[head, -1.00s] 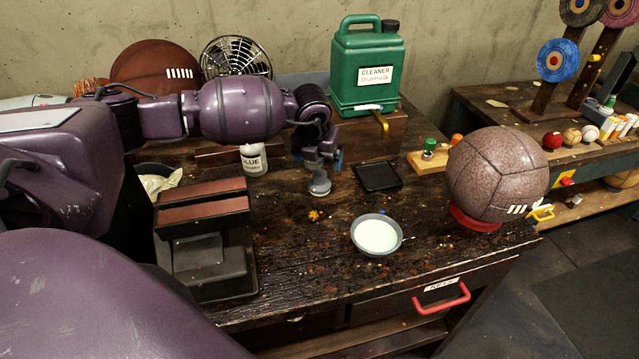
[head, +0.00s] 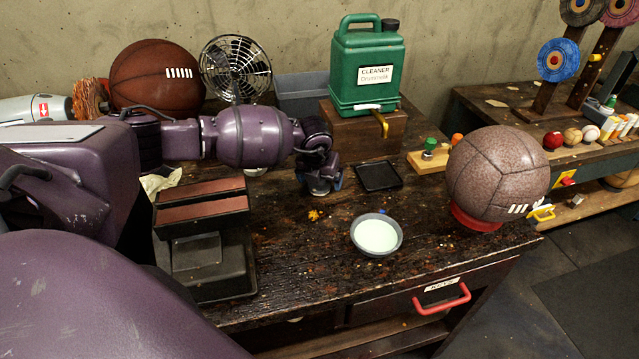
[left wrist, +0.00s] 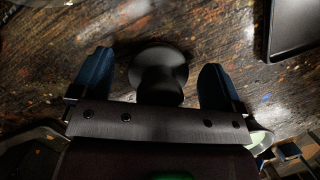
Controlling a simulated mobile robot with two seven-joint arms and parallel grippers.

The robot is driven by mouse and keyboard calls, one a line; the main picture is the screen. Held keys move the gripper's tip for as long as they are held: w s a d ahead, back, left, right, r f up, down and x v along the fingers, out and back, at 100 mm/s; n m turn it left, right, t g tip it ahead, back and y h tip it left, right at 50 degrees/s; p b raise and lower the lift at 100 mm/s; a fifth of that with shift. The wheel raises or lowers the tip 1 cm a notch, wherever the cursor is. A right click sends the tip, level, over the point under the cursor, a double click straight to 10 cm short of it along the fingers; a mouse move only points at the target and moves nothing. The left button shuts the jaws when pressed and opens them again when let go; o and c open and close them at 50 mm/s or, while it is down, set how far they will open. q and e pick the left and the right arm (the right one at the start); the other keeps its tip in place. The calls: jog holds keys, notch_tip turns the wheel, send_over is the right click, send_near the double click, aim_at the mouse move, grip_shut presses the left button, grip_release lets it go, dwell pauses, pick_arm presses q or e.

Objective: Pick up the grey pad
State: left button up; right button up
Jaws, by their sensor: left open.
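The grey pad (left wrist: 158,66) is a dark grey round piece with a knob-like grip, standing on the dark wooden workbench. In the left wrist view it sits between my two blue fingertips, with a gap on each side. My left gripper (left wrist: 154,84) is open around it and not closed on it. In the head view my left gripper (head: 321,186) is low over the bench, and it mostly hides the pad. My right gripper is not in view.
A black tray (head: 378,177) lies close to the right of my left gripper. A bowl of pale liquid (head: 376,234) stands nearer the front. A speckled ball (head: 497,172) rests on a red ring at the right. A green cleaner jug (head: 366,70) stands behind on a wooden block.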

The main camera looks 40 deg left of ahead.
pick_arm(q)
jog(key=shift+c, duration=0.3)
jog(key=c, duration=0.9)
jog(key=shift+r, duration=0.15)
notch_tip(320, 180, up, 20)
jog(key=shift+f, duration=0.1)
